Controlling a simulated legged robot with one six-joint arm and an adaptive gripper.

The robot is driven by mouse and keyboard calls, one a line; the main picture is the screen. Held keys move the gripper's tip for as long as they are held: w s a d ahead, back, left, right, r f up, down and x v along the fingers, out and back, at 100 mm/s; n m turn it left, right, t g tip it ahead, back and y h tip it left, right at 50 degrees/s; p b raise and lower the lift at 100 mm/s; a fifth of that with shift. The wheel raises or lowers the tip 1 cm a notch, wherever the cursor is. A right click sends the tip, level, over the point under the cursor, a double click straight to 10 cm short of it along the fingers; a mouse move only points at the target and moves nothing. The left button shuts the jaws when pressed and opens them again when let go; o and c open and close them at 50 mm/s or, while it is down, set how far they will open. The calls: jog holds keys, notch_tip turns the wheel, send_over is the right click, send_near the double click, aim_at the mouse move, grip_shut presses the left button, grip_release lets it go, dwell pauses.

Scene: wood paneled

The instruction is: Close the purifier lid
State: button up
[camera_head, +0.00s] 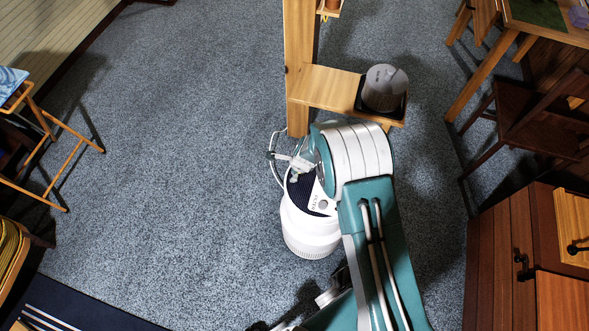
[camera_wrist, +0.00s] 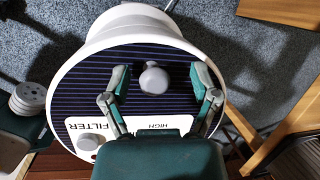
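The white round purifier (camera_head: 309,238) stands on the carpet in the head view, partly hidden by my arm. Its dark-slatted lid (camera_wrist: 85,95) fills much of the wrist view, with a white rim and a pale label panel reading FILTER and HIGH. A grey round knob (camera_wrist: 152,79) sits on the slats. My gripper (camera_wrist: 160,74) is open over the lid, one finger on each side of the knob, with visible gaps to it. I cannot tell how far the lid is raised.
A wooden post with a low shelf (camera_head: 325,87) stands just behind the purifier, bearing a grey cylinder (camera_head: 385,87) on a dark tray. Wooden cabinets (camera_head: 510,265) stand at the right, and a chair (camera_head: 535,120) is above them. Open carpet (camera_head: 180,170) lies to the left.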

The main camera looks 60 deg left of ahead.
jog(key=shift+d, duration=0.15)
jog(key=v, duration=1.1)
jog(key=shift+r, duration=0.35)
